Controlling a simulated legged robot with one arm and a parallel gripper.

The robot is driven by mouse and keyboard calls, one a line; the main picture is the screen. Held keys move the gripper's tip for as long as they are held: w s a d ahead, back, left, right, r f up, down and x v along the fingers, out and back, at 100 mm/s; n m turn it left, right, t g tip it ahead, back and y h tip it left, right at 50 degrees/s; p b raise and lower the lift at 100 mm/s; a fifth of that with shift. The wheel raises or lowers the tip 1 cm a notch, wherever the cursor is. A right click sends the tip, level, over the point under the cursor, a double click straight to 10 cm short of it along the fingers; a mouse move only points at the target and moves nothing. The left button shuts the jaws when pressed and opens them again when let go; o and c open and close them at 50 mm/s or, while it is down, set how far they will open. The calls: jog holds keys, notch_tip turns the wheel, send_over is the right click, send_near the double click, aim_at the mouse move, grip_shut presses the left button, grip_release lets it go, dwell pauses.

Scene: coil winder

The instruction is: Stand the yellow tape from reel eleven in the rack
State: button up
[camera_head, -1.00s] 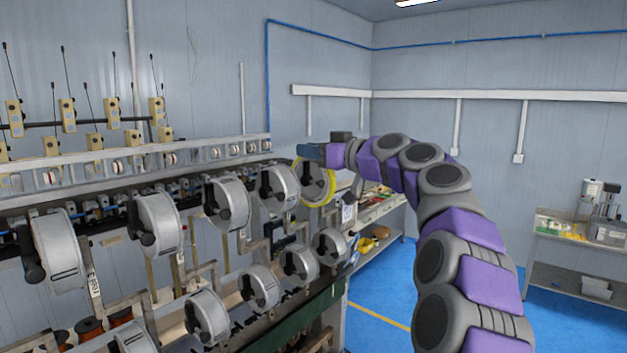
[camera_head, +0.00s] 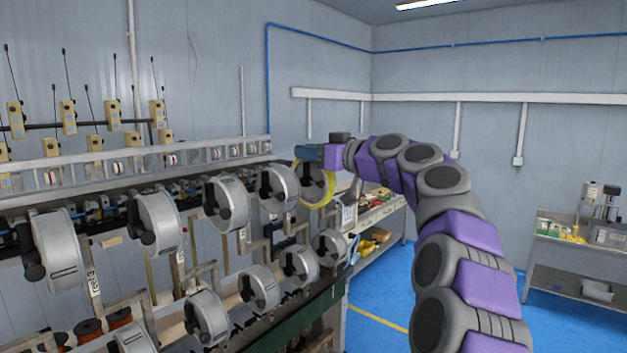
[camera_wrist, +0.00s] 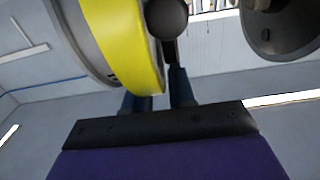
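The yellow tape (camera_head: 330,189) is a bright ring around the rim of the rightmost upper reel (camera_head: 310,187) on the winder. It also shows large in the wrist view (camera_wrist: 128,45), beside a dark round knob. My gripper (camera_head: 306,153) is at the top of this reel. In the wrist view, my gripper's fingers (camera_wrist: 160,92) stand apart close to the tape's edge. The tape covers part of the left finger, and the right finger shows just right of the tape. I cannot tell whether either finger touches it. I cannot make out the reel's number or identify the rack.
More grey reels (camera_head: 227,203) with dark knobs line the winder in two rows to the left. A workbench (camera_head: 384,212) with small items stands behind the winder's right end. Another bench (camera_head: 570,243) is at the far right. Blue floor (camera_head: 372,300) is open between.

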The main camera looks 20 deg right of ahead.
jog(key=shift+w+f+b, duration=0.1)
jog(key=shift+f+b, duration=0.25)
jog(key=shift+b, duration=0.05)
dwell(0.4)
jog(key=shift+c, duration=0.2)
grip_shut()
jog(key=shift+r, duration=0.4)
dwell(1.3)
jog(key=shift+s+a+b, duration=0.15)
jog(key=shift+s+b, duration=0.05)
jog(key=shift+b, duration=0.25)
jog(key=shift+s+a+b, duration=0.65)
jog(key=shift+a+b, duration=0.1)
jog(key=shift+a, duration=0.2)
jog(key=shift+s+a+b, duration=0.6)
jog(key=shift+a+b, duration=0.15)
jog(key=shift+a, duration=0.15)
jog(key=shift+s, duration=0.1)
